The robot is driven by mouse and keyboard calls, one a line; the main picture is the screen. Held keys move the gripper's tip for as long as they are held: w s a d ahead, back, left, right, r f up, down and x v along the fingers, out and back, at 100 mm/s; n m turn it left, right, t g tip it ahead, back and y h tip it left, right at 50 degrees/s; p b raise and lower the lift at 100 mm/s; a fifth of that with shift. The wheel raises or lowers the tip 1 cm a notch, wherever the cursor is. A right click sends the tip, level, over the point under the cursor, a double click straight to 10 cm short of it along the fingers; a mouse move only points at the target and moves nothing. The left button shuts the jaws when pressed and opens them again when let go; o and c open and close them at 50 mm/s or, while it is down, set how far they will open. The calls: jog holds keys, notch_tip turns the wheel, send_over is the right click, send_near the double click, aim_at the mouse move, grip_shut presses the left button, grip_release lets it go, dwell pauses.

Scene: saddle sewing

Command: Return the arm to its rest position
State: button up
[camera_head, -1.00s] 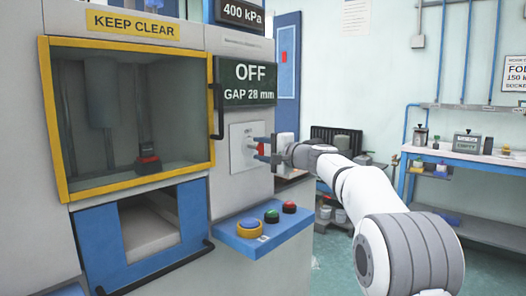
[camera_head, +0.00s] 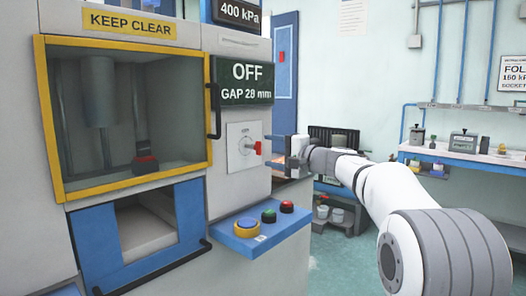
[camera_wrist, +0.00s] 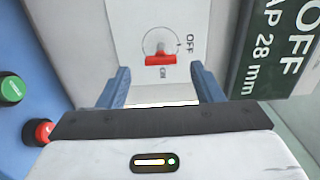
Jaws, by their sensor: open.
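My gripper (camera_head: 277,151) is open and empty, in front of the white switch plate on the machine. Its two blue fingers also show in the wrist view (camera_wrist: 164,92), apart, with the red switch handle (camera_wrist: 159,59) visible beyond and between them. In the head view the red handle (camera_head: 258,147) stands just left of the fingertips, with a gap. The handle lies crosswise between the OFF and ON marks; the display (camera_head: 246,80) reads OFF and GAP 28 mm. My arm reaches in from the lower right.
The machine's blue ledge (camera_head: 240,238) with yellow-ringed blue, green and red buttons juts out below the gripper. A yellow-framed window (camera_head: 128,112) is at left. A workbench (camera_head: 470,157) with several items stands at the right wall. Open floor lies between.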

jog(key=shift+v, duration=1)
jog(key=s+d+f+n+g+h+p, duration=0.1)
jog(key=s+d+h+p, duration=0.3)
jog(key=s+p, duration=0.5)
jog(key=s+d+f+n+g+h+p, duration=0.1)
jog(key=s+d+n+g+h+p, duration=0.3)
jog(key=s+p, duration=0.5)
jog(key=s+d+f+n+g+h+p, duration=0.1)
jog(key=s+d+h+p, duration=0.5)
jog(key=s, duration=1.7)
jog(key=d+n+g+p, duration=0.1)
jog(key=d+g+p, duration=0.1)
jog(key=p, duration=0.2)
jog(key=shift+s+f, duration=0.2)
